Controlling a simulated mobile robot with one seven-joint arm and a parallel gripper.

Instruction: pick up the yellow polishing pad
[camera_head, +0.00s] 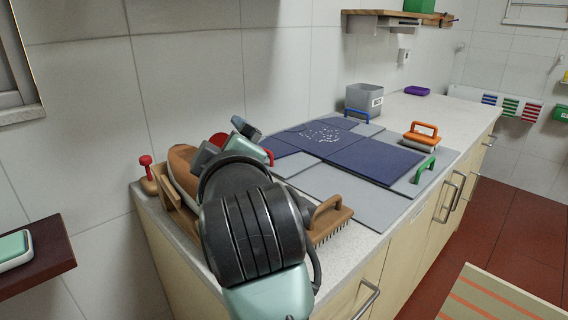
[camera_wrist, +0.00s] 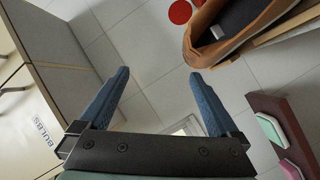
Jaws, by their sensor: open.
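I cannot make out a yellow polishing pad for certain in either view. A dark red-brown wall shelf (camera_head: 48,262) at the left of the head view carries a mint-green and white pad (camera_head: 14,247). In the wrist view the shelf (camera_wrist: 262,103) shows at the lower right, with the green pad (camera_wrist: 271,130) and a pink pad (camera_wrist: 290,169) on it. My gripper (camera_wrist: 158,73) is open and empty, its two blue fingers wide apart over bare tiles.
The counter (camera_head: 420,108) bears blue tiles (camera_head: 375,158), a grey bin (camera_head: 365,99), an orange-handled tool (camera_head: 421,134) and a wooden brush (camera_head: 328,217).

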